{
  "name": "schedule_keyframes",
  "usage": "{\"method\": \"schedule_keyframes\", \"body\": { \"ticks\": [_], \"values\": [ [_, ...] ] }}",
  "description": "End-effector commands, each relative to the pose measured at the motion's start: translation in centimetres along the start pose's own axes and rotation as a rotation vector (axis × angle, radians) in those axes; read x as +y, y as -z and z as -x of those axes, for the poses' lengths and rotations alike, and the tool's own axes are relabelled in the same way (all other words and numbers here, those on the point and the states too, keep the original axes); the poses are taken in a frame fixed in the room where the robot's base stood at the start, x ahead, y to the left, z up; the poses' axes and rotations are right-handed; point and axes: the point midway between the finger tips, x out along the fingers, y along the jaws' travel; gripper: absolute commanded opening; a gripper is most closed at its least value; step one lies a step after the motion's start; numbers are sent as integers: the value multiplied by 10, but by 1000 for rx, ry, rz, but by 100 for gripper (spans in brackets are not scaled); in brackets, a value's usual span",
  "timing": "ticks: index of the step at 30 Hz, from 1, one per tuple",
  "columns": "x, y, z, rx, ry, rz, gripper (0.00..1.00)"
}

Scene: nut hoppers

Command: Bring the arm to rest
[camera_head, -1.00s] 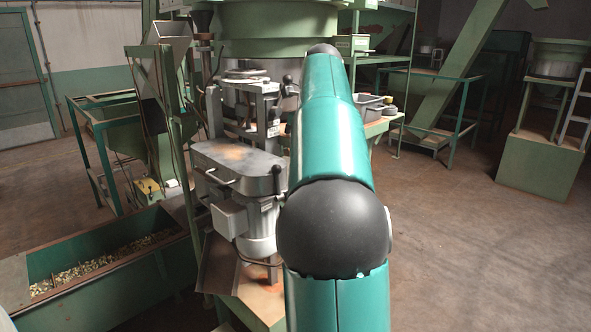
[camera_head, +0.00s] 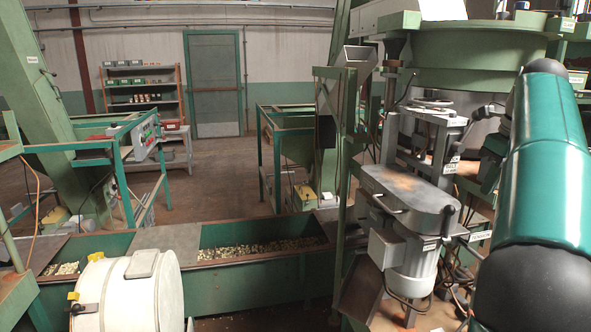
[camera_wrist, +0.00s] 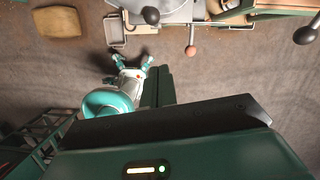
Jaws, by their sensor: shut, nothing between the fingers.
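My teal arm (camera_head: 546,150) with black joints fills the right edge of the head view. Its end is not in that view. In the wrist view the dark housing of my gripper (camera_wrist: 175,121) fills the lower part, with a small lit strip on it. My gripper is shut and empty. It hangs clear of anything I can see it touching.
A grey machine (camera_head: 410,195) stands beside my arm in the head view, partly behind it. A green trough (camera_head: 255,275) with nuts runs left of it. A white drum (camera_head: 130,295) is at lower left. Green hopper frames stand behind. Brown floor shows in the wrist view.

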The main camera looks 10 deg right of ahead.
Motion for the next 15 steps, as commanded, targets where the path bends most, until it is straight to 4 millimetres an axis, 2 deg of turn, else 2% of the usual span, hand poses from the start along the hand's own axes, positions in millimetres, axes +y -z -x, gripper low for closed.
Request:
{"method": "schedule_keyframes", "body": {
  "ticks": [5, 11, 15],
  "values": [
    [30, -3, -1, -31, 2, 206, 0],
    [104, -3, -18, -76, 32, 714, 0],
    [162, 5, -38, -91, 71, 1106, 0]
  ]
}}
